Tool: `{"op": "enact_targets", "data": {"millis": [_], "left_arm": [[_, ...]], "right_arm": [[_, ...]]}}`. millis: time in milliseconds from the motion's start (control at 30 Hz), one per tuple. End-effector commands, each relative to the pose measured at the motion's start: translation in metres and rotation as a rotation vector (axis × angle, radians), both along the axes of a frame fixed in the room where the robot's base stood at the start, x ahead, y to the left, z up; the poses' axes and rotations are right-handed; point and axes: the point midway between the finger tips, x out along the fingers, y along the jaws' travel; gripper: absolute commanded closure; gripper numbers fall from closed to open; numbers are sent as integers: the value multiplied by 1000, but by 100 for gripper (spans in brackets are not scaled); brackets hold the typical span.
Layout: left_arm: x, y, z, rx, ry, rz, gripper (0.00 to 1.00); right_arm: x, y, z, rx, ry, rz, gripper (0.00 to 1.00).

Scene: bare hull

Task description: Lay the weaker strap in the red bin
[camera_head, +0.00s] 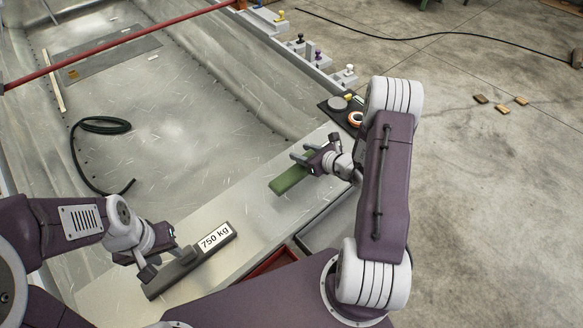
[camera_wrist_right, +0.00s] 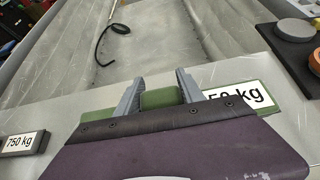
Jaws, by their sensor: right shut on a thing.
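A green strap (camera_head: 289,181) is in my right gripper (camera_head: 315,160), which is shut on it above the pale bench. In the right wrist view the green strap (camera_wrist_right: 160,98) shows between the fingers, and its white label reads "50 kg" with the first digit hidden by a finger. A dark grey strap (camera_head: 207,258) labelled "750 kg" lies on the bench; it also shows in the right wrist view (camera_wrist_right: 24,143). My left gripper (camera_head: 167,263) is over its left part, fingers apart. The red bin (camera_head: 272,262) shows only as a red rim, mostly hidden by my body.
A grey tray (camera_head: 325,230) is beside the red bin at the bench's edge. A black mat (camera_head: 338,112) with round items lies at the bench's far end. A coiled dark hose (camera_head: 104,125) lies in the hull. A red bar (camera_head: 120,44) crosses the hull.

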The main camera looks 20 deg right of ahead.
Motion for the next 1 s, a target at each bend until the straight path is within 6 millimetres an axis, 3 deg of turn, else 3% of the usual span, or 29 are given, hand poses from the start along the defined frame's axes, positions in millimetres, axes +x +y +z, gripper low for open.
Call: {"op": "enact_targets", "data": {"millis": [100, 267, 500, 900, 933, 1000], "left_arm": [[0, 0, -3, 0, 0, 0, 64], [0, 0, -3, 0, 0, 0, 64], [0, 0, -12, 0, 0, 0, 64], [0, 0, -16, 0, 0, 0, 64], [0, 0, -15, 0, 0, 0, 64], [0, 0, -14, 0, 0, 0, 64]], "right_arm": [[11, 14, -10, 1, -2, 2, 100], [14, 16, -13, 1, -2, -1, 100], [13, 16, -51, 0, -1, 0, 100], [13, 16, -57, 0, -2, 0, 100], [13, 16, -56, 0, -1, 0, 49], [13, 16, -55, 0, -1, 0, 33]]}}
